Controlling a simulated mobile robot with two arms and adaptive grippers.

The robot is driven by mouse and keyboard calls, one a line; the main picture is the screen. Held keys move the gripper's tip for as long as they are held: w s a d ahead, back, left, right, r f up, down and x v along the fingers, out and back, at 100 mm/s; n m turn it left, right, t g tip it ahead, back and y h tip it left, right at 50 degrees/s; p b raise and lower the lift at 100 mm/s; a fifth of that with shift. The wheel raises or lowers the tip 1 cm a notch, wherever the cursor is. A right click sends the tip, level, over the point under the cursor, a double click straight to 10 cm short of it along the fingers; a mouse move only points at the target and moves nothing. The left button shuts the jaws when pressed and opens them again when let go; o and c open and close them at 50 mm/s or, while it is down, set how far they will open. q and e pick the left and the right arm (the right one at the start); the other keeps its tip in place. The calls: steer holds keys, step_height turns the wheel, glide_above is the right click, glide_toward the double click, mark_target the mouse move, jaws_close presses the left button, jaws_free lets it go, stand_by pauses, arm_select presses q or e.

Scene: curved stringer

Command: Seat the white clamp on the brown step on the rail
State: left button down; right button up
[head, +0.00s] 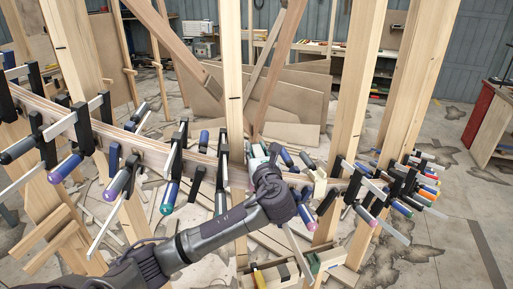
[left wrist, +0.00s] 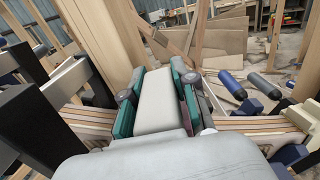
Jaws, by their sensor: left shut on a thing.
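My left gripper (head: 261,160) is at the middle of the curved laminated rail (head: 150,148), beside an upright wooden post. In the left wrist view the gripper (left wrist: 157,98) has its teal-padded fingers shut on both sides of a long white piece, the white clamp (left wrist: 156,88). The rail (left wrist: 250,124) passes behind and below the held clamp. Most of the clamp's lower part is hidden by my gripper, so contact with the rail cannot be told. I cannot clearly make out the brown step. My right gripper is not in view.
Several dark bar clamps with blue and purple handles (head: 118,184) crowd the rail on the left. More clamps (head: 395,185) crowd its right end. A pale wooden block (left wrist: 302,116) sits on the rail to the right. Upright posts (head: 233,80) stand close along the rail.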

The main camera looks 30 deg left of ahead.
arm_select(q)
steer(key=shift+f, duration=0.3)
steer(key=shift+f, duration=0.1)
steer(key=shift+f, duration=0.4)
stand_by(0.4)
steer(key=c, duration=0.9)
jaws_free()
steer(key=shift+o, duration=0.4)
steer(key=shift+d+f, duration=0.1)
steer(key=shift+f, duration=0.05)
steer(key=v, duration=1.2)
steer(key=shift+r, duration=0.2)
